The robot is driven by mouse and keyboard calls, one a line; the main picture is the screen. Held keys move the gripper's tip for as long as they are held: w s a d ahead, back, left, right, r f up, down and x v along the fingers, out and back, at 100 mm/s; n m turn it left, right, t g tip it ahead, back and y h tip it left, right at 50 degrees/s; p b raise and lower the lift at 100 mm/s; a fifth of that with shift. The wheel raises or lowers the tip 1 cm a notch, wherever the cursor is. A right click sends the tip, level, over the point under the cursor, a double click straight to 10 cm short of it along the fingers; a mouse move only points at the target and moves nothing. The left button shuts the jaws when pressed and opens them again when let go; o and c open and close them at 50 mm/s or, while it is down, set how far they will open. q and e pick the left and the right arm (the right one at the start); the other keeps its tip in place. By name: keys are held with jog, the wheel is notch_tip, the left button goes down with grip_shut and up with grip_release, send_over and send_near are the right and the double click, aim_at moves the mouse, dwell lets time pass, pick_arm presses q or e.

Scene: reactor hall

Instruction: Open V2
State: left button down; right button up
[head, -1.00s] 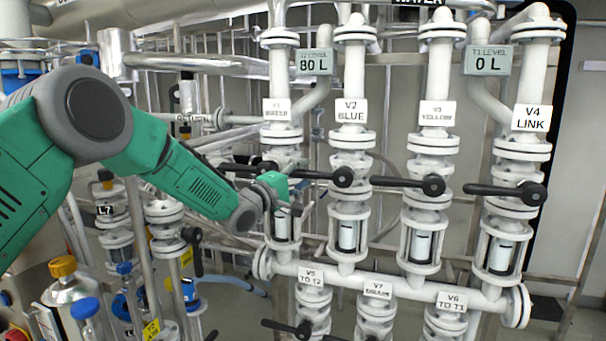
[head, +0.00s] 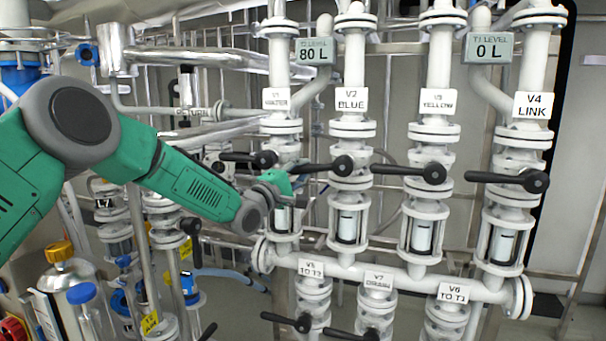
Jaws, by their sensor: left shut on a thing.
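The V2 valve is the white flanged one under the "V2 BLUE" label (head: 351,100). Its black lever (head: 322,167) points left from a round hub and lies about level, with its end near my left gripper. My left gripper (head: 283,184) is in front of the V1 pipe, at the lever's left end. It is shut on the V2 lever; the fingers are small and partly hidden by the gripper body. My green and grey left arm comes in from the left. My right gripper is out of view.
The V1 lever (head: 245,159) is close behind my left gripper. The V3 lever (head: 408,172) and V4 lever (head: 508,180) also point left. Below runs a white cross pipe (head: 395,277) with V5, V7 and V6 under it. Bottles with coloured caps stand lower left.

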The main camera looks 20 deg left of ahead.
pick_arm(q)
jog(key=d+f+n+t+y+b, duration=0.2)
jog(key=d+f+n+y+b, duration=0.1)
jog(key=f+n+b, duration=0.4)
jog(key=n+b, duration=0.3)
jog(key=b, duration=0.2)
jog(key=shift+d+f+t+y, duration=0.15)
jog(key=shift+d+t+y, duration=0.2)
jog(key=shift+t+y, duration=0.05)
jog(key=shift+s, duration=0.1)
jog(key=c, duration=1.4)
grip_release()
jog(key=shift+a+r+n, duration=0.1)
jog(key=shift+r+n, duration=0.2)
jog(key=shift+r, duration=0.05)
jog(key=shift+s, duration=0.1)
